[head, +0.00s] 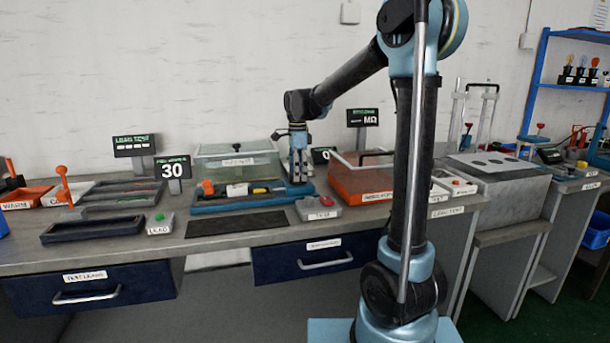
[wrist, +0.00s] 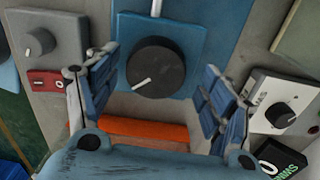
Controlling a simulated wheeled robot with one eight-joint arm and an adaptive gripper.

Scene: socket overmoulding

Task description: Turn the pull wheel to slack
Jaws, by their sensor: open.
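In the wrist view, a round dark wheel (wrist: 155,67) with a white pointer line sits on a blue plate (wrist: 196,52). I take it to be the pull wheel. Its pointer line aims to the lower left in that view. My gripper (wrist: 161,68) is open, with one blue finger on each side of the wheel. Gaps show between the fingers and the wheel's rim. In the head view my gripper (head: 298,170) points down over the right end of the blue fixture (head: 240,205), where the wheel cannot be made out. No slack marking is readable.
An orange bar (wrist: 145,131) lies close below the wheel in the wrist view. A grey knob box (wrist: 42,42) and a white knob box (wrist: 284,112) flank it. In the head view, an orange lidded box (head: 372,186) stands right of my gripper; a dark mat (head: 237,224) lies in front.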

